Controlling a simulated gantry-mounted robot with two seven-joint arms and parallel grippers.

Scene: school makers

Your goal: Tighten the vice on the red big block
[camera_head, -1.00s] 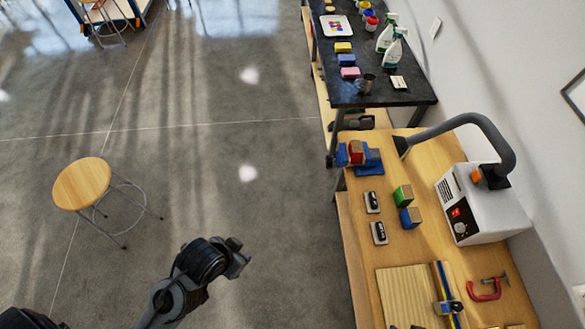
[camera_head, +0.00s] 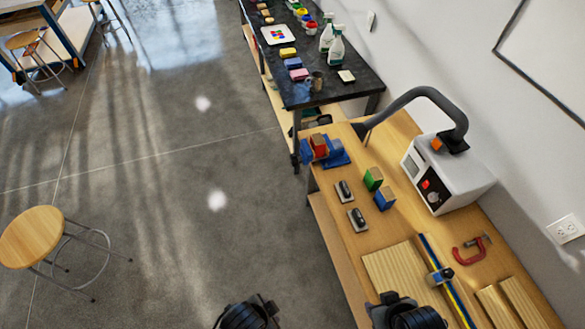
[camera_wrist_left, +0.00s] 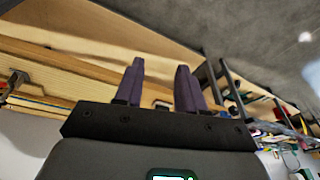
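The blue vice (camera_head: 337,155) is mounted at the far left corner of the wooden workbench (camera_head: 395,130). The red block (camera_head: 319,145) with a wood-coloured top sits at its jaws; from here I cannot tell how tightly it is clamped. The vice's handle is not clear. My left gripper (camera_wrist_left: 158,85) shows in the left wrist view with its two fingers apart and nothing between them. Black parts of my arms show at the bottom edge of the head view, well away from the vice. My right gripper's fingers are not visible.
A green block (camera_head: 373,178), a blue block (camera_head: 385,199), two small dark-topped items (camera_head: 344,190), a fume-arm machine (camera_head: 445,172), a red clamp (camera_head: 470,251) and boards lie on the bench. A dark table (camera_head: 335,85) stands behind. A stool (camera_head: 32,236) stands left; floor between is clear.

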